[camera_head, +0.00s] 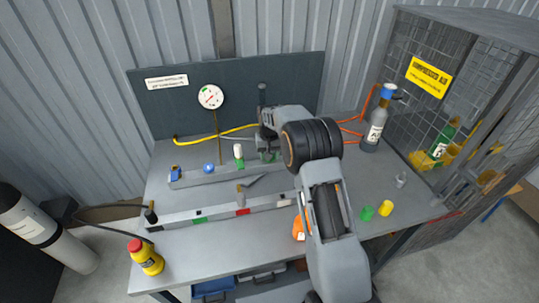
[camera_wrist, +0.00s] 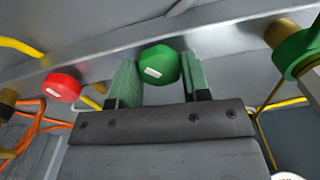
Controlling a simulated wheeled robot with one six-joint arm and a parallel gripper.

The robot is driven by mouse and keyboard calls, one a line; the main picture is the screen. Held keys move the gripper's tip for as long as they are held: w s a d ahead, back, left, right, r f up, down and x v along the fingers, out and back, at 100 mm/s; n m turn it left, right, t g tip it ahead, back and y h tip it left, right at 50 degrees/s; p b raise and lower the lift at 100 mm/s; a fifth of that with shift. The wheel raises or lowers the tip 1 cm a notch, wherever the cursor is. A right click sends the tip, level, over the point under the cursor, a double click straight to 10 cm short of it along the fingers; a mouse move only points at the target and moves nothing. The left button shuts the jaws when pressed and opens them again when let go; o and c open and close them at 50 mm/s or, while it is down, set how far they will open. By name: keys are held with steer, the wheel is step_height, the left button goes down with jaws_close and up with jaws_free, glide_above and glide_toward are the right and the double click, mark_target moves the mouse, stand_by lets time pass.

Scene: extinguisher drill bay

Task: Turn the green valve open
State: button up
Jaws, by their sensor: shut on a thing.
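A round green valve knob (camera_wrist: 158,65) with a small white mark sits on a grey rail in the wrist view. My gripper (camera_wrist: 158,80) is shut on it, with one green finger pad on each side. In the head view my gripper (camera_head: 268,150) is at the rear rail, and my own arm hides most of the held knob. Another green fitting (camera_wrist: 298,52) on a brass stem stands to the right in the wrist view. A red knob (camera_wrist: 62,86) is on the left there, apart from the fingers.
A blue knob (camera_head: 209,168) and a white-topped green fitting (camera_head: 239,157) stand on the rear rail. A pressure gauge (camera_head: 210,97) rises behind. A front rail (camera_head: 175,219), a yellow bottle (camera_head: 148,258) and a grey cylinder (camera_head: 375,130) stand on the bench.

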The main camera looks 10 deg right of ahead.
steer(key=n, duration=0.5)
steer(key=shift+n, duration=2.4)
steer(key=o, duration=0.9)
steer(key=shift+o, duration=0.2)
steer(key=shift+r, duration=0.15)
step_height(320, 180, up, 14)
steer(key=shift+f, duration=0.2)
